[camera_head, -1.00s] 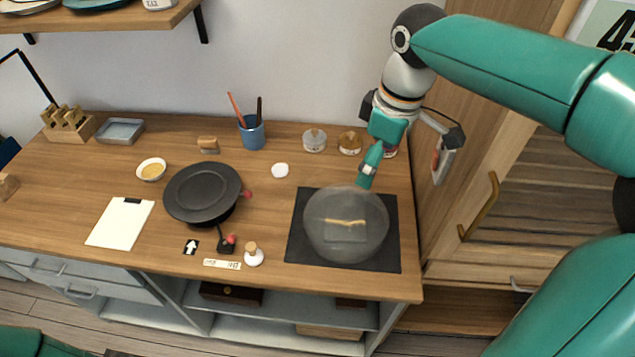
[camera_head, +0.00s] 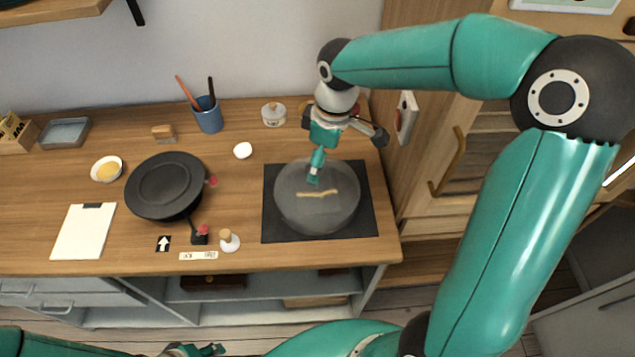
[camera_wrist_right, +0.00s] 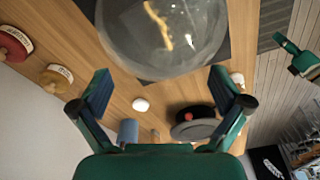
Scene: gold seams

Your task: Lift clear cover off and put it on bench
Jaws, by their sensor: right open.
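The clear cover (camera_head: 335,215) is a see-through round dome on the dark mat (camera_head: 271,231) at the right of the bench (camera_head: 130,260). A gold wavy seam (camera_head: 317,194) shows through it. My right gripper (camera_head: 314,178) is at the cover's far side, overlapping its edge in the head view; I cannot tell whether it touches. In the right wrist view, the right gripper (camera_wrist_right: 163,90) is open and empty, with the cover (camera_wrist_right: 130,40) ahead of its fingers. My left gripper (camera_head: 200,350) shows only partly at the bottom edge, away from the cover.
Left of the mat are a black round pan-like object (camera_head: 165,185), a white stoppered bottle (camera_head: 229,241), a white round item (camera_head: 242,150) and a clipboard (camera_head: 83,235). A blue pencil cup (camera_head: 208,117) and a lidded jar (camera_head: 273,114) stand behind. Some bench lies clear between pan and mat.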

